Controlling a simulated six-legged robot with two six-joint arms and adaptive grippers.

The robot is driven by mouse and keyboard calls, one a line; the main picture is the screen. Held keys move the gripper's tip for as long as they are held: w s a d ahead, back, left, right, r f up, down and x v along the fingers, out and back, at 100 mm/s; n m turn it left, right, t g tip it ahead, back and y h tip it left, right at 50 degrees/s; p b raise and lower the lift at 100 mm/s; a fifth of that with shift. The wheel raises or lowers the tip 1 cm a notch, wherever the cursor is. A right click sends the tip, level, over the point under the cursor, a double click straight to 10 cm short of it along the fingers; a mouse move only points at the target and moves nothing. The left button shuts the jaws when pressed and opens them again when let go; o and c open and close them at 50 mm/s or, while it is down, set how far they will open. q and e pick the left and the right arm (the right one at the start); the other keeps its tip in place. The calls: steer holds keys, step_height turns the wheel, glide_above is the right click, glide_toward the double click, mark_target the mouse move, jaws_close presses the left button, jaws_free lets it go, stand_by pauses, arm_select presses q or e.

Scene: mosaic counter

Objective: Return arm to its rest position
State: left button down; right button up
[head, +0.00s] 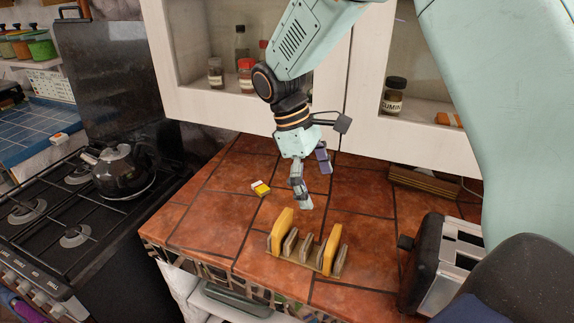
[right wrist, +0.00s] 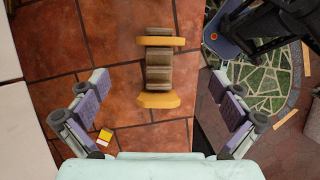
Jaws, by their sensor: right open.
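My right arm comes in from the upper right in the head view. Its gripper (head: 312,180) hangs over the tiled counter, above and behind a wooden rack (head: 320,264) that stands near the counter's front edge. In the right wrist view the gripper (right wrist: 158,115) has its fingers wide apart with nothing between the tips. The rack (right wrist: 159,70) shows beyond the fingers, with yellow ends and brown slats. My left gripper is not in view.
A small yellow and white box (head: 260,188) lies on the counter (head: 225,190). A toaster (head: 445,262) stands at the right. A black kettle (head: 122,170) sits on the stove (head: 55,225). White cabinets (head: 300,120) with spice jars (head: 394,96) are behind the arm.

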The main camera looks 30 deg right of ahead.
mark_target(334, 233)
steer(key=x, duration=1.2)
steer(key=shift+a, duration=0.1)
steer(key=shift+r, duration=0.35)
steer(key=shift+f, duration=0.15)
